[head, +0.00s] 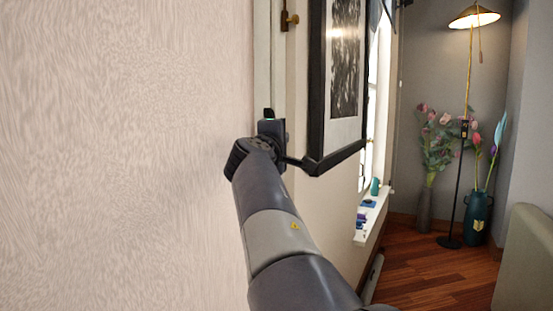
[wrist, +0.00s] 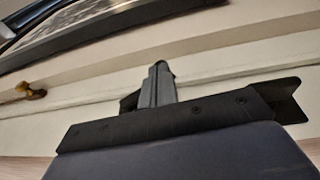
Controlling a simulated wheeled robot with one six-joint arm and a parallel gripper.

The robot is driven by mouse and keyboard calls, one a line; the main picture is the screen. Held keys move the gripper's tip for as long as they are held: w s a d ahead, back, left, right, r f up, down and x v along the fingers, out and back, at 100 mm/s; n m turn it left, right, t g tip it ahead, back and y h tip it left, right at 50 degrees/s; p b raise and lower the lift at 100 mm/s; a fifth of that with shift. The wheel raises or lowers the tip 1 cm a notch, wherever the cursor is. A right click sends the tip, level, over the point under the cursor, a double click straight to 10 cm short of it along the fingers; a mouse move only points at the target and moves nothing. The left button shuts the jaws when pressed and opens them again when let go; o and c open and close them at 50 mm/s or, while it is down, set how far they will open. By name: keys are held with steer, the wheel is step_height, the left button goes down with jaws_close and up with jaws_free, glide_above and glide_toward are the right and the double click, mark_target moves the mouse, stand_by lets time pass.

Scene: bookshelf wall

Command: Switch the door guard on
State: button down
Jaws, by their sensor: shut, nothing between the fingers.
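A small brass fitting (head: 288,20) is fixed to the pale upright trim beside the picture frame, above my gripper in the head view. In the wrist view a brass fitting (wrist: 31,91) sits at the left on the pale trim, apart from my fingers. I cannot tell for sure whether it is the door guard or which position it is in. My gripper (wrist: 160,68) is shut and empty, its fingertips against a background of pale trim.
A black-framed picture (head: 316,90) hangs close to the right of my gripper. A textured pale surface (head: 120,150) fills the left. Farther right are a windowsill (head: 373,215) with small items, a floor lamp (head: 474,17), flower vases (head: 477,218) and open wooden floor (head: 420,275).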

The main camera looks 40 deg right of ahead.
steer(key=d+b, duration=0.1)
steer(key=b, duration=0.1)
steer(key=w+d+h+b, duration=0.1)
steer(key=b, duration=0.2)
steer(key=shift+t+b, duration=0.35)
steer(key=shift+t, duration=0.05)
steer(key=shift+w+d+n+t+h+b, duration=0.1)
steer(key=shift+d+n+t+h+b, duration=0.35)
steer(key=shift+h, duration=0.25)
steer(key=shift+w+d+r+b, duration=0.2)
steer(key=shift+d+r+b, duration=0.2)
steer(key=shift+r, duration=0.1)
steer(key=shift+f, duration=0.15)
steer(key=shift+s+f+b, duration=0.15)
steer(key=shift+f+b, duration=0.35)
steer(key=shift+b, duration=0.05)
steer(key=s+a+f+b, duration=0.6)
steer(key=a+f+b, duration=0.1)
steer(key=f, duration=0.1)
steer(key=shift+s+a+f, duration=0.15)
steer(key=shift+s+a, duration=0.05)
steer(key=shift+a, duration=0.15)
